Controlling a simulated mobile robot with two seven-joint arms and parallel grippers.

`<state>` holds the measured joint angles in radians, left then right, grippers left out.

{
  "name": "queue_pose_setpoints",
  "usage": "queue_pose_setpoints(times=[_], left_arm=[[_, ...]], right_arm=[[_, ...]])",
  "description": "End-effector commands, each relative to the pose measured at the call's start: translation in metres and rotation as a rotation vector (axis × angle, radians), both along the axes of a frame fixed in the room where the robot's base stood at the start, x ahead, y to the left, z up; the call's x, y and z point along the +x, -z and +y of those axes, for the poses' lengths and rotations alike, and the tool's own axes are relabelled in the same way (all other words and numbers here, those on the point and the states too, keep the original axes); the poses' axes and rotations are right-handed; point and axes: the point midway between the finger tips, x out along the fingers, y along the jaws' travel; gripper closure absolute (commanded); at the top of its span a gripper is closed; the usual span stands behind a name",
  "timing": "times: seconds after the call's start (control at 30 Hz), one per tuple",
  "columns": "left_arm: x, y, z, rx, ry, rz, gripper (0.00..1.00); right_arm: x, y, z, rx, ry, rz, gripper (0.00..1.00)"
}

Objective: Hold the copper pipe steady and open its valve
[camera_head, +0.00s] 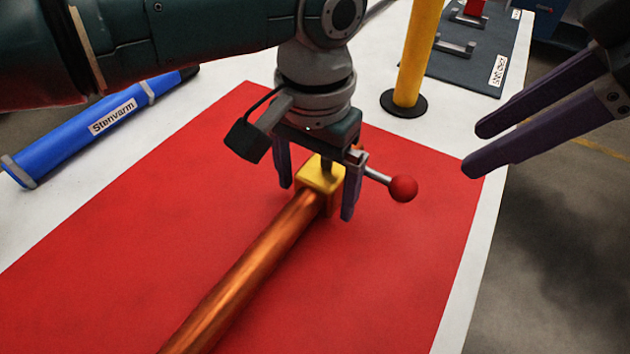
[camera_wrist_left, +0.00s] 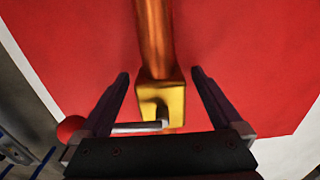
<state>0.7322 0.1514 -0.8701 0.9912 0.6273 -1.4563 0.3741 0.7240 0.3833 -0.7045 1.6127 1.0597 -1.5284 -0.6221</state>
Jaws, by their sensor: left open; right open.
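The copper pipe (camera_head: 250,272) lies on the red mat, running from the bottom edge up to a brass valve block (camera_head: 318,176) at its far end. A metal lever with a red ball knob (camera_head: 403,188) sticks out to the right of the block. My left gripper (camera_head: 318,200) is open above the valve end, one finger on each side of the block. In the left wrist view the pipe (camera_wrist_left: 154,40) and block (camera_wrist_left: 160,98) lie between its open fingers, and the lever (camera_wrist_left: 135,128) points left. My right gripper (camera_head: 475,150) is open and empty, right of the knob.
The red mat (camera_head: 400,270) lies on a white table (camera_head: 225,95). A blue tube labelled "Stenvarm" (camera_head: 110,118) lies at the left. A yellow post on a black base (camera_head: 412,65) stands behind. A dark mat (camera_head: 465,75) with metal parts is at the back right. The table's right edge is near my right gripper.

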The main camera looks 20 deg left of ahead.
Motion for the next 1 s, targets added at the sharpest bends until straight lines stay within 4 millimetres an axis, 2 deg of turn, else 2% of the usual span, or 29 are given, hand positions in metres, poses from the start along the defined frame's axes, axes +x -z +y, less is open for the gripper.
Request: queue_pose_setpoints(times=[0.27, 1.0], left_arm=[[-0.0003, 0.0017, 0.0001, 0.0, 0.0, 0.001, 0.0], [-0.0001, 0.0013, 0.0001, 0.0, 0.0, 0.0, 0.83]], right_arm=[[0.0, 0.0, 0.0, 0.0, 0.0, 0.0, 0.5], [0.0, 0.0, 0.0, 0.0, 0.0, 0.0, 0.5]])
